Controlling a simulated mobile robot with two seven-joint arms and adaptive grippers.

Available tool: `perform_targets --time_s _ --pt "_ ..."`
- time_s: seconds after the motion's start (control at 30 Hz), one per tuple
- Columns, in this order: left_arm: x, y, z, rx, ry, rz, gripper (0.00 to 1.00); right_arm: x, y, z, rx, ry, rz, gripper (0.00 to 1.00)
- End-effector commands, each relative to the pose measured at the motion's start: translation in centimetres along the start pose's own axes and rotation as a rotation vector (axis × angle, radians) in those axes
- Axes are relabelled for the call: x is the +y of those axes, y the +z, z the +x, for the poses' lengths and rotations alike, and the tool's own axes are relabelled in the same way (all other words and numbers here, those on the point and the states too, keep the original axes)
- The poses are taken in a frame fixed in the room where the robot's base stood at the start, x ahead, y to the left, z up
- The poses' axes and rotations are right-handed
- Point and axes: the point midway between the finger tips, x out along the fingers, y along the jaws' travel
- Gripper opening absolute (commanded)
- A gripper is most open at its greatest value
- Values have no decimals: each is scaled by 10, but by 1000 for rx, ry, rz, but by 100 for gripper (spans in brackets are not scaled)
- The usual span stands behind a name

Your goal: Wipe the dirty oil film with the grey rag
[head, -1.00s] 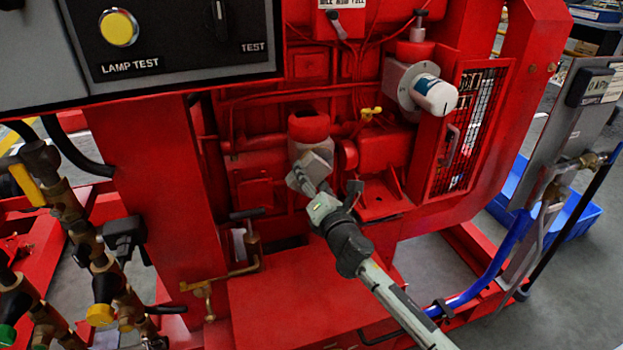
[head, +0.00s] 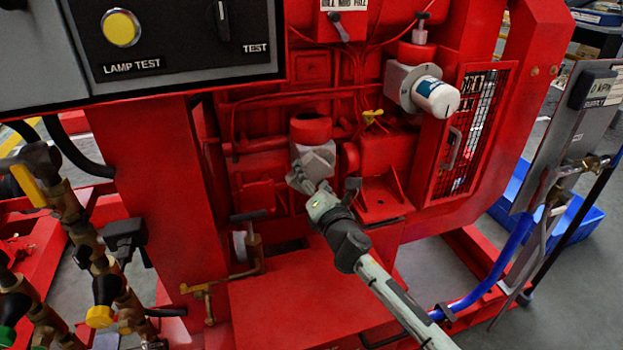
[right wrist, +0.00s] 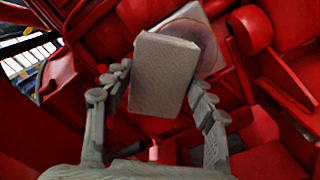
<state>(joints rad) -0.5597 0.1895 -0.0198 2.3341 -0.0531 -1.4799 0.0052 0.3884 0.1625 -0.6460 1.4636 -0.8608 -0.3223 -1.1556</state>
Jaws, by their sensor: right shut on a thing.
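My right gripper (head: 308,184) reaches in from the lower right to a grey square fitting (head: 318,160) under a red cap on the engine. In the right wrist view its fingers (right wrist: 155,100) are shut on the grey rag (right wrist: 165,75), a flat block-like pad. Behind the rag's upper right shows part of a round dull face with a brownish rim (right wrist: 205,37), which may bear the oil film. The rag hides the rest of it. I cannot tell whether the rag touches it. My left gripper is not in view.
A white filter (head: 437,96) juts out to the right, beside a mesh guard (head: 468,135). A black control panel (head: 180,45) overhangs at upper left. Brass valves (head: 85,235) stand at lower left. A red base box (head: 285,305) lies below my right arm.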

Motion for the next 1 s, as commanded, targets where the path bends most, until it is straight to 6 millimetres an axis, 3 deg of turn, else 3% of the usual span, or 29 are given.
perform_targets --time_s 0.37,1.0 --pt "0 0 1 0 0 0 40 -1 1 4 0 0 0 33" --pt "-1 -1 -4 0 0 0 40 -28 29 4 -1 0 -1 33"
